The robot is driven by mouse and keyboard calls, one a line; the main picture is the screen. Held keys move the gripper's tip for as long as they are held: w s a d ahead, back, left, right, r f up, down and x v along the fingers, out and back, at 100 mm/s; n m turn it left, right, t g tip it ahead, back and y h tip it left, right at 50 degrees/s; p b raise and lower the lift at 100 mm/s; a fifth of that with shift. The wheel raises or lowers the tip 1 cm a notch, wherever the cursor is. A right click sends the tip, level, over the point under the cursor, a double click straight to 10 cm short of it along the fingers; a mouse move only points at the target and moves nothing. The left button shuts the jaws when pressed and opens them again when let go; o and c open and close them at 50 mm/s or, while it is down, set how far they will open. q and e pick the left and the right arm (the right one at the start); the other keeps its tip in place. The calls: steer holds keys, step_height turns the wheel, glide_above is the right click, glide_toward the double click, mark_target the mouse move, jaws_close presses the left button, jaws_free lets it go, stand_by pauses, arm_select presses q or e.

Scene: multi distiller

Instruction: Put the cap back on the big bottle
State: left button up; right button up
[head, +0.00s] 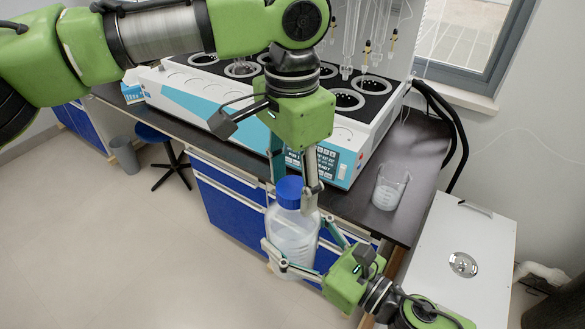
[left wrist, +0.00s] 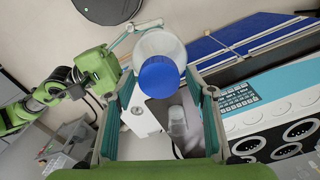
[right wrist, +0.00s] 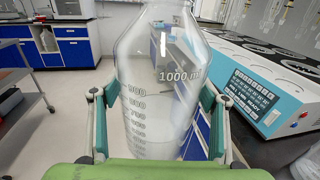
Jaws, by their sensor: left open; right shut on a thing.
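The big clear bottle (head: 291,236) is held upright in front of the bench, with clear liquid in its lower part. The blue cap (head: 289,191) sits over the bottle's mouth; whether it is screwed tight cannot be told. My left gripper (head: 296,183) points down from above, open, with its fingers on either side of the cap. In the left wrist view the cap (left wrist: 159,76) lies between the spread fingers (left wrist: 160,88). My right gripper (head: 297,233) is shut around the bottle's body. In the right wrist view the bottle (right wrist: 160,90) fills the middle and its top is cut off.
The distiller (head: 345,130) stands on the dark bench (head: 425,150) just behind the bottle. A glass beaker (head: 390,187) stands on the bench to the right. Blue drawers (head: 235,205) lie below. A white cabinet (head: 460,240) is at right. The floor at left is open, with a stool (head: 155,140).

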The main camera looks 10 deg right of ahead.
arm_select(q)
steer(key=c, duration=1.2)
steer(key=shift+o, duration=0.2)
steer(key=shift+m, duration=0.9)
steer(key=o, duration=1.3)
steer(key=shift+w, duration=0.1)
step_height(320, 180, up, 12)
steer(key=shift+w+f, duration=0.1)
